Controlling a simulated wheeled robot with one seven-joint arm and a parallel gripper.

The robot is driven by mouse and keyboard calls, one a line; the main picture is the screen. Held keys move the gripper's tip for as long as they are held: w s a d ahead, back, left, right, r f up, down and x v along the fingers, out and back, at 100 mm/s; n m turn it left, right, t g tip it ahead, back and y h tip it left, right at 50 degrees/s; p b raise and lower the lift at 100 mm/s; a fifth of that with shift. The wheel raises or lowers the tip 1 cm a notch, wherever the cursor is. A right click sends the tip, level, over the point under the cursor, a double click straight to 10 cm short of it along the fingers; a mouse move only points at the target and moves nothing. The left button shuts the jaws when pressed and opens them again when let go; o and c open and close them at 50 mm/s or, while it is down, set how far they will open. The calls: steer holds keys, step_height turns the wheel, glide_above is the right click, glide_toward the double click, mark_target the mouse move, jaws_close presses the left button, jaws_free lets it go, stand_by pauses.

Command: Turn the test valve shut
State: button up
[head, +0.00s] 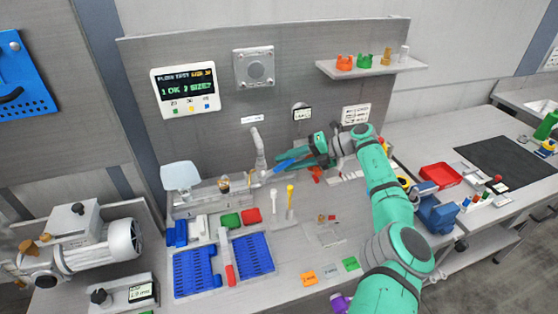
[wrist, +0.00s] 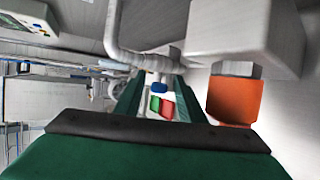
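My gripper (head: 285,162) reaches leftward over the back of the bench. In the wrist view its two green fingers (wrist: 156,105) stand apart with a gap between them. A small blue knob or handle (wrist: 160,87) shows in line with that gap, near a grey pipe (wrist: 118,45); I cannot tell whether the fingers touch it. An orange handle (wrist: 235,98) hangs from a pale block fitting (wrist: 255,35), right of the fingers; it shows as a small orange-red patch (head: 316,174) in the head view. Neither part carries a readable label, so I cannot tell which is the test valve.
A grey upright spout (head: 259,150) stands left of my gripper. Blue racks (head: 252,255), a green block (head: 230,220) and a red block (head: 252,216) lie in front. A shelf (head: 370,65) overhangs at upper right.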

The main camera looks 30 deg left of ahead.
steer(key=shift+d+r, duration=0.1)
steer(key=shift+d, duration=0.05)
steer(key=v, duration=1)
steer(key=shift+d+r, duration=0.15)
steer(key=shift+d, duration=0.15)
